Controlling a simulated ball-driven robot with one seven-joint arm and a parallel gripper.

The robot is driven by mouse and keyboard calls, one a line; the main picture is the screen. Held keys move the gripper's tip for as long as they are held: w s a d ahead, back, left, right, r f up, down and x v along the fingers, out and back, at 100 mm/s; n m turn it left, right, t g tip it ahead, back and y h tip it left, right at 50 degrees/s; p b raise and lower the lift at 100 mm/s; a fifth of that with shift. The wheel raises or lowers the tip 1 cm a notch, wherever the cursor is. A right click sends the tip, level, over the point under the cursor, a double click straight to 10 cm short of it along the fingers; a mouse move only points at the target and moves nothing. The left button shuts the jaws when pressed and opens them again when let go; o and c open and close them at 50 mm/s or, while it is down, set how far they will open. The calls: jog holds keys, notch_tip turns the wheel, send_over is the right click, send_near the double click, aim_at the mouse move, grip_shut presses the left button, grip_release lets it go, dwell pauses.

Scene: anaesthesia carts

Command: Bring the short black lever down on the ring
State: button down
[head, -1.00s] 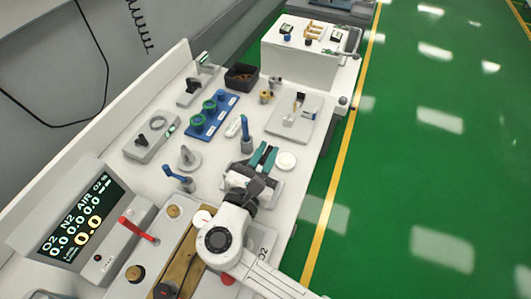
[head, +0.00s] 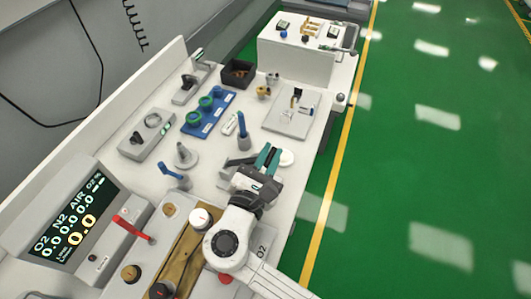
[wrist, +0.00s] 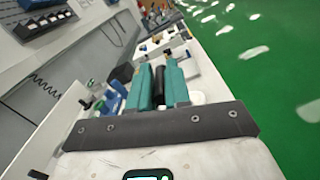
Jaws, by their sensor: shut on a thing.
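The lever's base is hidden by the gripper. I cannot pick out the ring under it.
A white disc (head: 287,158) lies just right of the fingers. A blue post (head: 243,132) stands just behind them. A plate with a black-handled fitting (head: 291,116) lies further back. Green floor (head: 430,180) is clear at right.

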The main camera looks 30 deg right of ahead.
jog(key=c, duration=1.1)
grip_release()
jog(key=p+v, duration=0.3)
jog(key=v, duration=0.7)
jog(key=shift+s+a, duration=0.2)
jog(key=shift+a, duration=0.15)
